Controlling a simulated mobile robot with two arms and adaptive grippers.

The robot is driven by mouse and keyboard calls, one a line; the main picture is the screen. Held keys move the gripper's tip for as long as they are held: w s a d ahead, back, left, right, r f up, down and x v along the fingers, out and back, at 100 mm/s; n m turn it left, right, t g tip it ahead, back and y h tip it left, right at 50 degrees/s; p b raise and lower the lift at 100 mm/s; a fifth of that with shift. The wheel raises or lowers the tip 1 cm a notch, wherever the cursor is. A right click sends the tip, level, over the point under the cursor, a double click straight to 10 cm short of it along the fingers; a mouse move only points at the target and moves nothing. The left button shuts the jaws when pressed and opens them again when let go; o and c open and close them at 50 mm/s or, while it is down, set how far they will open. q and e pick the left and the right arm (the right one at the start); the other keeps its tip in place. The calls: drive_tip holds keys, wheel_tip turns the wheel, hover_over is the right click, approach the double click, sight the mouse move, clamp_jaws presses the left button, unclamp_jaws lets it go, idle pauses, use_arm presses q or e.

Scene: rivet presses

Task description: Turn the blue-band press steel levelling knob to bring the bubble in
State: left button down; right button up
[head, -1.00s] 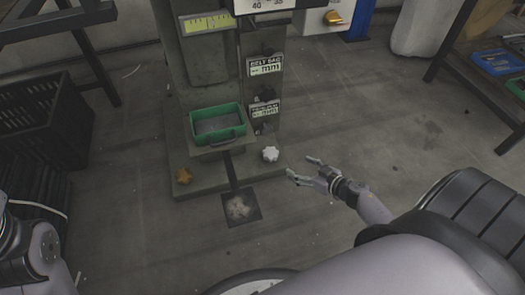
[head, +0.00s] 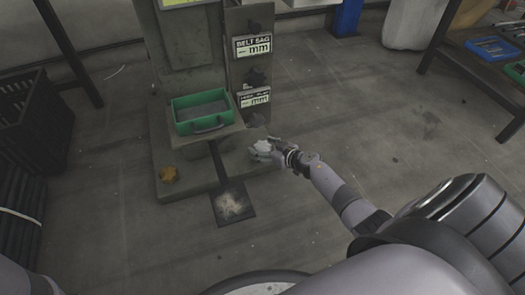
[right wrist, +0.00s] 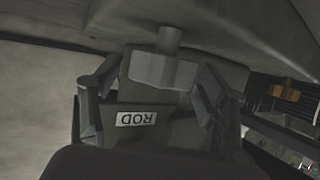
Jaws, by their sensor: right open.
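The steel knob (head: 263,146) is a pale lobed knob at the right front of the press base. My right gripper (head: 259,153) is at it and partly hides it. In the right wrist view the knob (right wrist: 163,72) is a grey faceted head on a short stem. The open fingers of my right gripper (right wrist: 155,92) stand on either side of it; I cannot tell whether they touch it. A yellow-green level strip (head: 183,2) is cut off at the top edge, and its bubble is not visible. No blue band shows on this press. My left gripper is out of view.
A brass-coloured knob (head: 169,174) is at the base's left front. A green tray (head: 199,126) sits on the press above a pedal plate (head: 232,203). A black crate (head: 33,112) stands at left and a bench (head: 485,65) at right. The floor at right is clear.

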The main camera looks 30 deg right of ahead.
drive_tip(key=shift+w+a+f, duration=0.1)
drive_tip(key=shift+w, duration=0.2)
drive_tip(key=shift+c, duration=0.3)
drive_tip(key=c, duration=1.1)
